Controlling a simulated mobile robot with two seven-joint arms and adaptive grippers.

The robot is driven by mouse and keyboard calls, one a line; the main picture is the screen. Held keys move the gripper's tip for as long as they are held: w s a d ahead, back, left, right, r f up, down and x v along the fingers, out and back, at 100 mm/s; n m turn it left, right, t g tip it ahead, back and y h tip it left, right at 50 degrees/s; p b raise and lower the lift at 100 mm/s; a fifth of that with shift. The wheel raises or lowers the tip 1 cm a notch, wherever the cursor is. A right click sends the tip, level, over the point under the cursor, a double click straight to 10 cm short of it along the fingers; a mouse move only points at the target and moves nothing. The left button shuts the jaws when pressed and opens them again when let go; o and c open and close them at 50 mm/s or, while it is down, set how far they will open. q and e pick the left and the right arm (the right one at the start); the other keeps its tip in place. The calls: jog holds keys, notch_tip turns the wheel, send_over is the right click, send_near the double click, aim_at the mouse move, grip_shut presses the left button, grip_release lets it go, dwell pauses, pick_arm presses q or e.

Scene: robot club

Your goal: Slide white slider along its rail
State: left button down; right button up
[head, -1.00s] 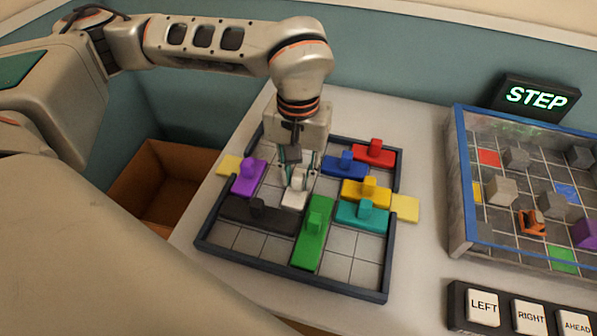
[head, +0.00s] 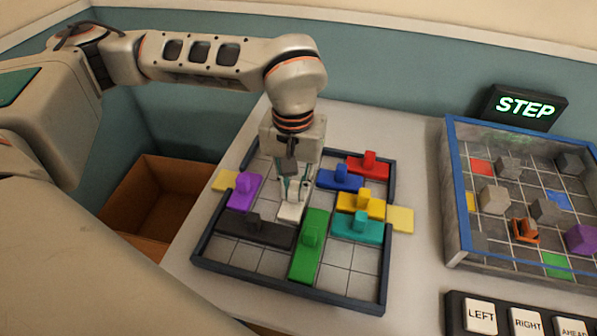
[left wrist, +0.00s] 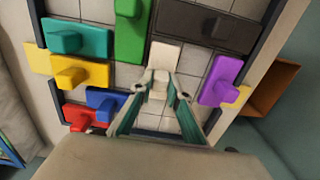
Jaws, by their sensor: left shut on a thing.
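The white slider (head: 289,212) lies in the middle of the dark-framed sliding-block board (head: 207,226). My left gripper (head: 291,197) points down over it, its fingers shut on the white knob. In the left wrist view the white slider (left wrist: 165,55) shows its flat end, with the left gripper's fingertips (left wrist: 161,89) at both sides of the knob. The black slider (head: 250,230) lies in front of the white one, and the green slider (head: 310,250) is close on its right. No separate rail shows. My right gripper is not in view.
A purple slider (head: 241,194) is left; blue (head: 338,180), red (head: 370,167), yellow (head: 361,204) and teal (head: 355,228) sliders are right. Bare cells (left wrist: 193,60) show beside and behind the white slider. A lidded-looking grid box (head: 455,225) and buttons (head: 480,315) stand farther right.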

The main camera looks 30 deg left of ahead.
pick_arm(q)
jog(key=shift+w+a, duration=0.45)
jog(key=shift+w, duration=1.25)
jog(key=shift+w+a, duration=0.45)
jog(key=shift+w, duration=1.3)
jog(key=shift+w+a, duration=0.45)
jog(key=shift+w, duration=1.25)
jog(key=c, duration=2.2)
grip_release()
